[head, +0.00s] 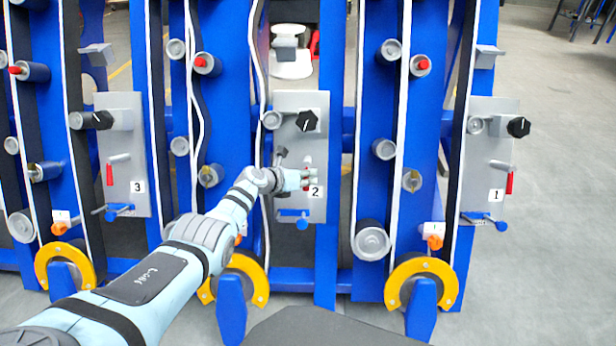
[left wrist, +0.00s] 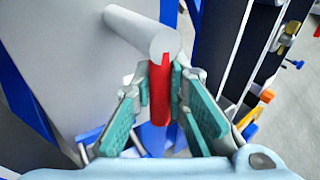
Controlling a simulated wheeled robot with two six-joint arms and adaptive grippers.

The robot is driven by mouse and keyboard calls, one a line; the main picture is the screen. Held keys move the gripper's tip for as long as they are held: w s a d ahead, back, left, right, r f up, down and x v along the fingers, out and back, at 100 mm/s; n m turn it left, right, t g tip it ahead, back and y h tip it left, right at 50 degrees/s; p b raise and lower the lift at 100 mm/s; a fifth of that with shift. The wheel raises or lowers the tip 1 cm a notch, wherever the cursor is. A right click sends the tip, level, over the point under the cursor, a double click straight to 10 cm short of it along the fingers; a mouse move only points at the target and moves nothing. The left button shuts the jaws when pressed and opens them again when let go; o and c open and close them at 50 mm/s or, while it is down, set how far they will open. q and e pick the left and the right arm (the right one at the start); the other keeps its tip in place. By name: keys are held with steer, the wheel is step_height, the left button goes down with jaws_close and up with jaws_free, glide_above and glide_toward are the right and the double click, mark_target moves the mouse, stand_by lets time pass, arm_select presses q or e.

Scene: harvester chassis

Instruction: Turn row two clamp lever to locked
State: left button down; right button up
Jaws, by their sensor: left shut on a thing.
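The row two panel (head: 318,105) is a grey plate marked "2" in the middle of the head view. Its red clamp lever (left wrist: 160,100) hangs down from a grey round pivot (left wrist: 165,42) in the left wrist view. My left gripper (head: 306,178) reaches the panel from the left, and its teal fingers (left wrist: 165,85) are shut on the red lever, one on each side. In the head view the gripper hides most of this lever. My right gripper is not in view.
A black knob (head: 307,120) sits above the gripper and a blue handle (head: 293,213) below it. Panel three (head: 138,150) and panel one (head: 484,150) stand left and right, each with a red lever hanging down. Blue uprights and yellow arcs (head: 421,265) surround the panels.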

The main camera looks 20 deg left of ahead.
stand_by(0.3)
arm_select(q)
steer(key=c, duration=1.6)
jaws_free()
steer(key=shift+o, duration=0.2)
steer(key=shift+s, duration=0.1)
steer(key=v, duration=1.2)
